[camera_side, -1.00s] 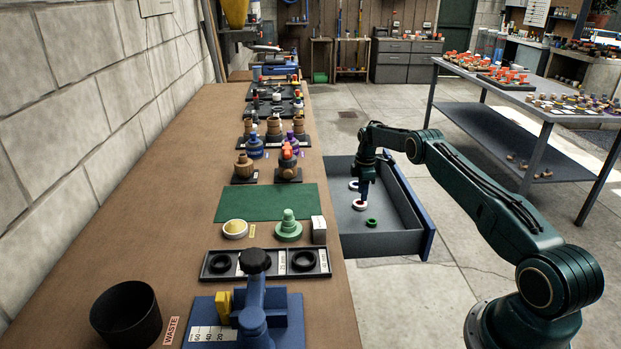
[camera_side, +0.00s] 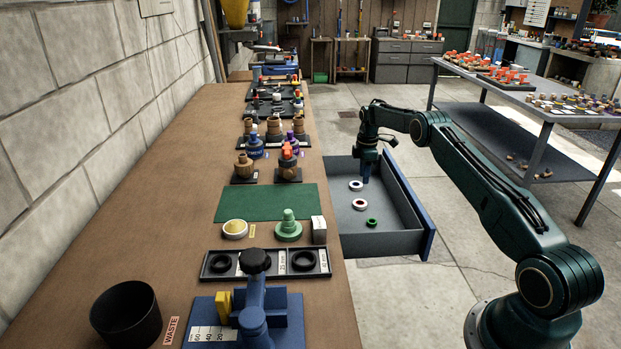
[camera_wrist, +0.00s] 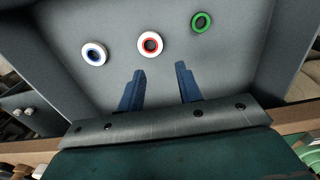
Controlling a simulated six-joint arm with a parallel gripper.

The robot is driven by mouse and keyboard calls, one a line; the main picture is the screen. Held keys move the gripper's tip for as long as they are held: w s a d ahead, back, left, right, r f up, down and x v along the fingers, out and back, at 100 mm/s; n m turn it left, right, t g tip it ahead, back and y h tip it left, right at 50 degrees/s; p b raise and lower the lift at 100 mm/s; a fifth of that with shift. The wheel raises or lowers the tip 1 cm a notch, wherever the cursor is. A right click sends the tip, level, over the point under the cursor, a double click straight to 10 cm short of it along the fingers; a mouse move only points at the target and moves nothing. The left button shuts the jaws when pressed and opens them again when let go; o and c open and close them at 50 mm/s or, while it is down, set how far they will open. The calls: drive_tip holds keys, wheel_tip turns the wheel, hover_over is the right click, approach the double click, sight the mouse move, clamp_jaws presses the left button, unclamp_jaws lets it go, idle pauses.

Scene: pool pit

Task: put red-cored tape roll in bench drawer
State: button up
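The red-cored tape roll (camera_side: 359,204) lies flat on the floor of the open bench drawer (camera_side: 391,243). In the wrist view the red-cored roll (camera_wrist: 151,45) is white with a red inner ring, between a blue-cored roll (camera_wrist: 94,54) and a green ring (camera_wrist: 202,22). My gripper (camera_side: 365,180) is above the drawer, behind the rolls in the side view. Its two blue fingers (camera_wrist: 160,82) are apart with nothing between them. The red-cored roll lies beyond the fingertips, apart from them.
The blue-cored roll (camera_side: 356,185) and green ring (camera_side: 371,222) also lie in the drawer. The workbench (camera_side: 190,200) beside it holds a green mat (camera_side: 265,203), a black tray (camera_side: 222,275), a dark bin (camera_side: 126,313) and several fittings. Drawer walls surround the rolls.

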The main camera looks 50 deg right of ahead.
drive_tip(key=a+r+m+t, duration=0.1)
drive_tip(key=a+r, duration=0.4)
drive_tip(key=r, duration=0.4)
drive_tip(key=a+r+m, duration=0.1)
drive_tip(key=a+r, duration=0.5)
drive_tip(key=r, duration=0.3)
drive_tip(key=s+a+r+m+t, duration=0.2)
drive_tip(key=s+a+r, duration=0.6)
drive_tip(key=a+r, duration=0.4)
drive_tip(key=s+a+r+m, duration=0.1)
drive_tip(key=s+a+r, duration=0.2)
drive_tip(key=s+a, duration=0.3)
drive_tip(key=s+a+f+m+t, duration=0.1)
drive_tip(key=s+a, duration=0.3)
drive_tip(key=s, duration=0.7)
drive_tip(key=s+a+f+m+t, duration=0.1)
drive_tip(key=s+a+f+m, duration=0.2)
drive_tip(key=s, duration=0.9)
drive_tip(key=shift+a+f+t, duration=0.3)
drive_tip(key=shift+a+f, duration=0.05)
drive_tip(key=shift+a, duration=0.45)
drive_tip(key=shift+w, duration=0.1)
drive_tip(key=shift+c, duration=0.3)
